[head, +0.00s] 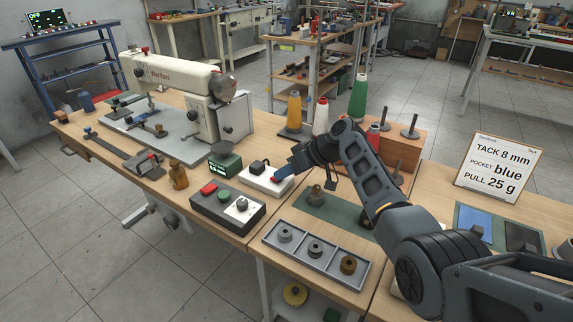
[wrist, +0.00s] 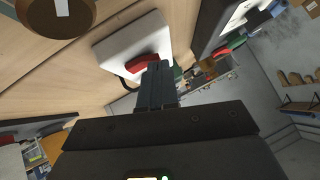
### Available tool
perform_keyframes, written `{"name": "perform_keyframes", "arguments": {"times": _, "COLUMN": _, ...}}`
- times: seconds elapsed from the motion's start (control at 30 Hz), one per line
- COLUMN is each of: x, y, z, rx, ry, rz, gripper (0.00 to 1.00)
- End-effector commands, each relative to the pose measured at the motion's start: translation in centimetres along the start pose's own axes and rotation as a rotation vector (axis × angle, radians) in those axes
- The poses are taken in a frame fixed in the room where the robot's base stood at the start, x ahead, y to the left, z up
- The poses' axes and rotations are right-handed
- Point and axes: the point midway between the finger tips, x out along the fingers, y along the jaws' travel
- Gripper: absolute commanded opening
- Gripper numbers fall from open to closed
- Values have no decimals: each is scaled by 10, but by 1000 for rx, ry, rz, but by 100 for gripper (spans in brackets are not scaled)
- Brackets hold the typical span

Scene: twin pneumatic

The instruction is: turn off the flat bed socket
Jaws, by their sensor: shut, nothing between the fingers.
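A white socket block (head: 258,184) lies on the wooden table right of the sewing machine, with a black plug (head: 258,167) standing in its left part. A red rocker switch (wrist: 143,62) sits on the white block (wrist: 118,48) in the wrist view. My gripper (head: 280,175) is shut and empty, with its tips at the red switch at the right end of the block. In the wrist view the closed fingers (wrist: 155,72) overlap the switch and hide part of it. I cannot tell whether they touch it, or which way the rocker is tilted.
A dark control box (head: 227,210) with red and green buttons stands in front of the block. A grey tray (head: 318,254) with several bobbins lies at the front right. Thread cones (head: 294,110) stand behind.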

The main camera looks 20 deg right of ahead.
Motion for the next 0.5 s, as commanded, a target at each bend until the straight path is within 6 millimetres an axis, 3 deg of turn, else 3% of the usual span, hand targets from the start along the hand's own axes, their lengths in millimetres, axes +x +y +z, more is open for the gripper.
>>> {"name": "perform_keyframes", "arguments": {"times": 0.5, "x": 8, "y": -4, "z": 9, "rx": -78, "ry": -3, "rz": 76, "gripper": 0}}
